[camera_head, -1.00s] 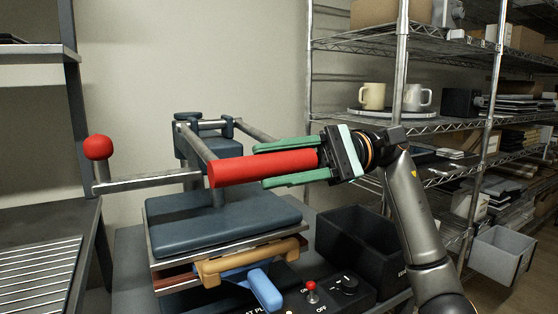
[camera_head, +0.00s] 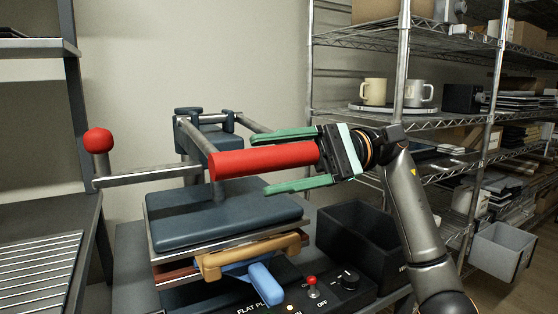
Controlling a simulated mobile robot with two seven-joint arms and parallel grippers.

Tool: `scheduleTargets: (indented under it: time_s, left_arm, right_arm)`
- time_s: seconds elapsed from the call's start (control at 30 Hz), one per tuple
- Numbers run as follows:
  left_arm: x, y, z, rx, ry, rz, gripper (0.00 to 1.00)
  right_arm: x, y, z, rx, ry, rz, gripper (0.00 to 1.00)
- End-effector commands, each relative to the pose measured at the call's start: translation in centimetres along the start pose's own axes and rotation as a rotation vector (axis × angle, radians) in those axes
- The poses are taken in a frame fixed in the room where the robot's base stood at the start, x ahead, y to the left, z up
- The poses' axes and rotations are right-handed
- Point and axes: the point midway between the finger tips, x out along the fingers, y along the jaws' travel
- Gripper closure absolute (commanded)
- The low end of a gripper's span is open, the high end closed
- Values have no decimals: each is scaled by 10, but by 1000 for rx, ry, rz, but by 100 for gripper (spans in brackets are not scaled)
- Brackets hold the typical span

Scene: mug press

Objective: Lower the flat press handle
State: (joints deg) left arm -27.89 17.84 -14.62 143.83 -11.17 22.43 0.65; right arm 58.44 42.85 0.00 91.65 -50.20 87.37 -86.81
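The flat press (camera_head: 220,212) stands on the table with its dark padded upper plate above orange and blue mitts. Its thick red handle (camera_head: 262,161) sits raised above the plate, on a bar at the front of the metal lever frame. My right gripper (camera_head: 298,160) comes in from the right with green fingers spread, one above and one below the handle's right end. The lower finger has a clear gap from the handle; the upper one is close, and I cannot tell if it touches. My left gripper is out of view.
A side arm with a red ball knob (camera_head: 98,141) sticks out left. A black bin (camera_head: 358,243) stands right of the press, behind a control box (camera_head: 335,291). Wire shelving (camera_head: 440,122) with mugs stands at right, a dark rack at left.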

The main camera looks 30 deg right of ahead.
Motion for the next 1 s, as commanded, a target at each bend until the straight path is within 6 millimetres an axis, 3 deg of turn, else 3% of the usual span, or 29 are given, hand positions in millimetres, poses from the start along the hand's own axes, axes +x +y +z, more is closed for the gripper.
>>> scheduleTargets:
  time_s: [0.23, 0.7, 1.0]
  left_arm:
    - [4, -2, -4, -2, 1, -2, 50]
    - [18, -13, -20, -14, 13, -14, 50]
    - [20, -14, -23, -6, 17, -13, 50]
  right_arm:
    - [-18, -3, 2, -1, 0, -4, 30]
    - [-111, -2, 1, 2, 1, -2, 30]
    - [-126, 0, 0, 0, 0, 0, 30]
